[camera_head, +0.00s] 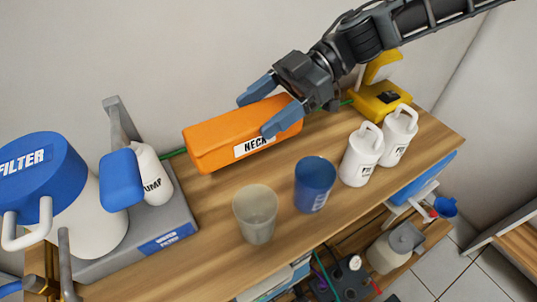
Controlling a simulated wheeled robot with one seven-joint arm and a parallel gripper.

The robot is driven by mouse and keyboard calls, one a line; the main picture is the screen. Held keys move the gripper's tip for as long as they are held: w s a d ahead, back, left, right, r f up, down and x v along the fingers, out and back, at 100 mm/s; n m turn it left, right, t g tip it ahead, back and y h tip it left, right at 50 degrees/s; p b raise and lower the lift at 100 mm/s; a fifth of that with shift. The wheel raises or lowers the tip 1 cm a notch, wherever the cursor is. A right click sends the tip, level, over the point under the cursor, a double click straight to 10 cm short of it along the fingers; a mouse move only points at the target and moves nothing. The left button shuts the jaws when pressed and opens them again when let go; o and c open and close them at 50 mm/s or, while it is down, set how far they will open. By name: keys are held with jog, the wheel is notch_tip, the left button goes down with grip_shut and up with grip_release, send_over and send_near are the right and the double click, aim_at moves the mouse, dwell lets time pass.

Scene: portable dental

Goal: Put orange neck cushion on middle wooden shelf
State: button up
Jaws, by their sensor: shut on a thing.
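The orange neck cushion (213,140) is a long box shape with a white label reading "NECK". It is at the back of the wooden top, near the wall. My gripper (264,108) comes from the upper right, with its blue fingers on either side of the cushion's right part, shut on it. I cannot tell whether the cushion still touches the top. The wooden top (225,190) is the upper surface of a shelf unit. A lower wooden shelf (432,236) shows below it at the lower right, partly hidden.
A clear cup (256,214) and a blue cup (314,185) stand in front of the cushion. Two white bottles (362,156) and a yellow device (378,100) stand right. A filter unit (45,180) and pump (153,175) stand left. The lower shelf holds a grey jug (392,250).

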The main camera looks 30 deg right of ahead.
notch_tip(320, 180, down, 9)
jog(key=shift+f+p, duration=0.1)
jog(key=shift+p, duration=0.2)
jog(key=shift+f, duration=0.15)
jog(key=o, duration=1.1)
